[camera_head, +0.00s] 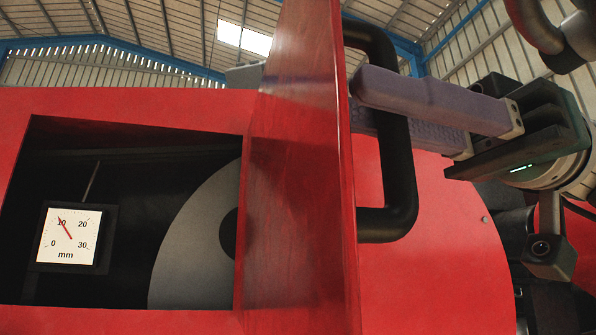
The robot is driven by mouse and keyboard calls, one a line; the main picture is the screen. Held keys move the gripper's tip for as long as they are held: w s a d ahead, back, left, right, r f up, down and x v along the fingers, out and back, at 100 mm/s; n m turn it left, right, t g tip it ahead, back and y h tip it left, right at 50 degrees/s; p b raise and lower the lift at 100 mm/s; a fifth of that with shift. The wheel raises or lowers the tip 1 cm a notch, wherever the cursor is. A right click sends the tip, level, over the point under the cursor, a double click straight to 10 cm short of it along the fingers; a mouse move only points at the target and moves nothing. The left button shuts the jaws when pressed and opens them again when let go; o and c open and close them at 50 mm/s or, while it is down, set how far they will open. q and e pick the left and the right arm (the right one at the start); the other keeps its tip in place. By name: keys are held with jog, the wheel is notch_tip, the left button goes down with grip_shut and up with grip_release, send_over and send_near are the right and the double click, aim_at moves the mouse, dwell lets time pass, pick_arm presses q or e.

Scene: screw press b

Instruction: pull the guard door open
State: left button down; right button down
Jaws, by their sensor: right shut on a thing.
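The red guard door (298,180) stands swung out from the press front, seen at a steep angle with its near edge toward me. Its black U-shaped handle (398,165) sticks out from the right side of the door. My right gripper (378,112) comes in from the right, with its purple-grey fingers shut on the upper part of the handle's upright bar, one finger in front and one behind. The finger behind is partly hidden by the bar and the front finger. My left gripper is not in view.
Left of the door is a dark rectangular opening in the red press body (120,105). Inside are a grey disc (190,250) and a white dial gauge (69,237) marked in mm. Dark machine parts fill the lower right.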

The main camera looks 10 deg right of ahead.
jog(key=shift+d, duration=0.25)
jog(key=c, duration=0.8)
grip_release()
jog(key=shift+w, duration=0.1)
jog(key=w+d, duration=0.1)
jog(key=d, duration=0.9)
jog(key=shift+w, duration=0.1)
